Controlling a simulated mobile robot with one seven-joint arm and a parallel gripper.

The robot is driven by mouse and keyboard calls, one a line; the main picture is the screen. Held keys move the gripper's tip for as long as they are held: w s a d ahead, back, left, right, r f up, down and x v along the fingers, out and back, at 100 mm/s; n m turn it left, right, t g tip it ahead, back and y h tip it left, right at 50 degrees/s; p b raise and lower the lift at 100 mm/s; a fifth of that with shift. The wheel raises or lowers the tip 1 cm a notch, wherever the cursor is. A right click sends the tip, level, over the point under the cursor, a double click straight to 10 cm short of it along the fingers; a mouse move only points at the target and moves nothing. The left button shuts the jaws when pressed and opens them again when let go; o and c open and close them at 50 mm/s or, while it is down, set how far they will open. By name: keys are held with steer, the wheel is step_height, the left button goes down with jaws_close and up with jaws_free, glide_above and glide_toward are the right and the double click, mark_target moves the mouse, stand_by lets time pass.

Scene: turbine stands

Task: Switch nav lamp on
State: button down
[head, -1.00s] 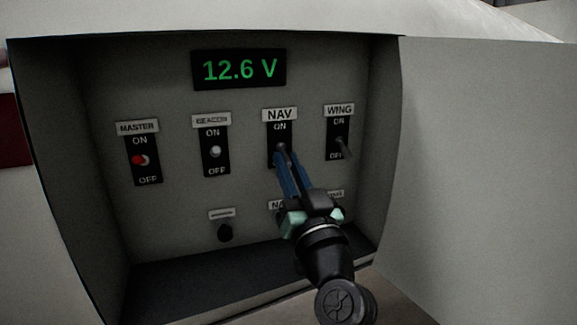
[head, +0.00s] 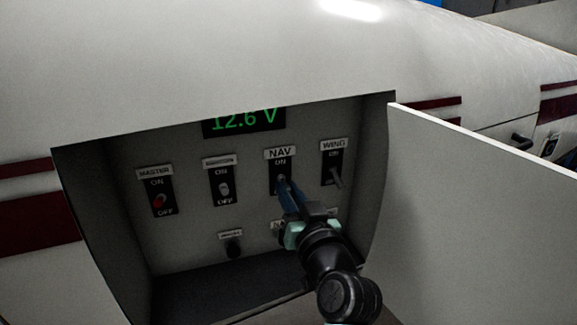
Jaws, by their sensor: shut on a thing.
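The NAV switch (head: 280,165) is a black plate with a white NAV label above it and ON at its top. It sits on a grey panel inside an open recess. My gripper (head: 283,181) reaches up from the lower right. Its blue fingers are shut on the NAV switch's lever, at the middle of the plate. The fingers hide the lever and the lower part of the plate, so I cannot tell which way the lever points. The NAV lamp itself cannot be made out; a label below the switch is mostly hidden by my gripper.
The MASTER switch (head: 158,193), a second switch (head: 223,182) and the WING switch (head: 333,165) share the panel. A green 12.6 V display (head: 244,122) is above, partly cut off. The open white door (head: 480,220) stands to the right.

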step_height(320, 180, up, 2)
steer(key=g+p, duration=0.1)
steer(key=p, duration=0.3)
steer(key=g+h+p, duration=0.1)
steer(key=g+p, duration=0.1)
steer(key=p, duration=0.3)
steer(key=shift+r+g, duration=0.2)
steer(key=shift+g, duration=0.1)
steer(key=g+p, duration=0.1)
steer(key=p, duration=0.1)
steer(key=shift+w+h+p, duration=0.15)
steer(key=shift+h+p, duration=0.15)
steer(key=shift+p, duration=0.05)
steer(key=shift+a+f+g+p, duration=0.1)
steer(key=shift+g+p, duration=0.2)
steer(key=shift+p, duration=0.2)
steer(key=c, duration=0.8)
jaws_free()
steer(key=shift+c, duration=0.2)
steer(key=b+v, duration=0.2)
steer(key=v, duration=1.1)
